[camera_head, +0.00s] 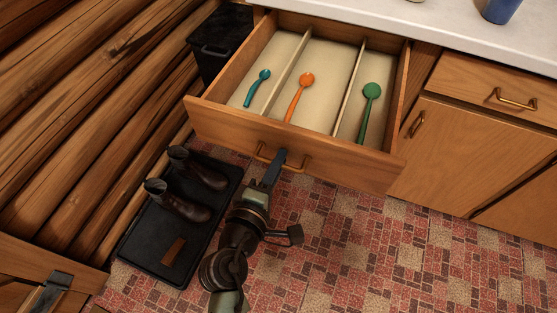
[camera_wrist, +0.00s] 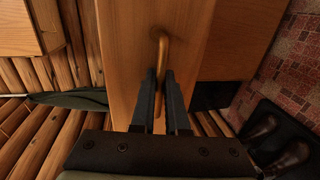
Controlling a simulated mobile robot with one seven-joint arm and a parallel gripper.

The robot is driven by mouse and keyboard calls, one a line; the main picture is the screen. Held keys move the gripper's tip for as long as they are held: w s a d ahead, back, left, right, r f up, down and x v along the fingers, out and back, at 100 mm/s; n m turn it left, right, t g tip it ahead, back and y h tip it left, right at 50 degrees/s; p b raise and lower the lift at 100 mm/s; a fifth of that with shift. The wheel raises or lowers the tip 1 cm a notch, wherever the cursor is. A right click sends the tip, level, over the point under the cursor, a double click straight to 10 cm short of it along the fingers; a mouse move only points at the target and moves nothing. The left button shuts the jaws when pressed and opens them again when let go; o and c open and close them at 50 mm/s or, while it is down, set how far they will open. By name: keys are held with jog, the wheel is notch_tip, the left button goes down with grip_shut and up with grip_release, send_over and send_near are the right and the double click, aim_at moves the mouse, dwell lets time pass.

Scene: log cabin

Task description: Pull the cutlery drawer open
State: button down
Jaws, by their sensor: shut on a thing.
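The cutlery drawer (camera_head: 290,139) stands well out from the counter in the head view. It has three compartments, with a teal spoon (camera_head: 257,87) in the left one, an orange spoon (camera_head: 301,92) in the middle and a green spoon (camera_head: 369,108) in the right one. My gripper (camera_head: 281,156) is at the drawer's brass handle (camera_head: 296,169), shut on it. In the wrist view the two fingers (camera_wrist: 163,82) lie on either side of the handle bar (camera_wrist: 162,52), against the wooden drawer front (camera_wrist: 131,55).
Boots (camera_head: 178,200) sit on a black tray (camera_head: 140,244) left of my arm. A black bin (camera_head: 220,45) stands behind the drawer's left side. A closed drawer (camera_head: 500,92) and cupboard doors are at the right. The tiled floor (camera_head: 390,255) at right is clear.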

jog(key=c, duration=1.2)
grip_release()
jog(key=v, duration=1.3)
jog(key=shift+w+r, duration=0.1)
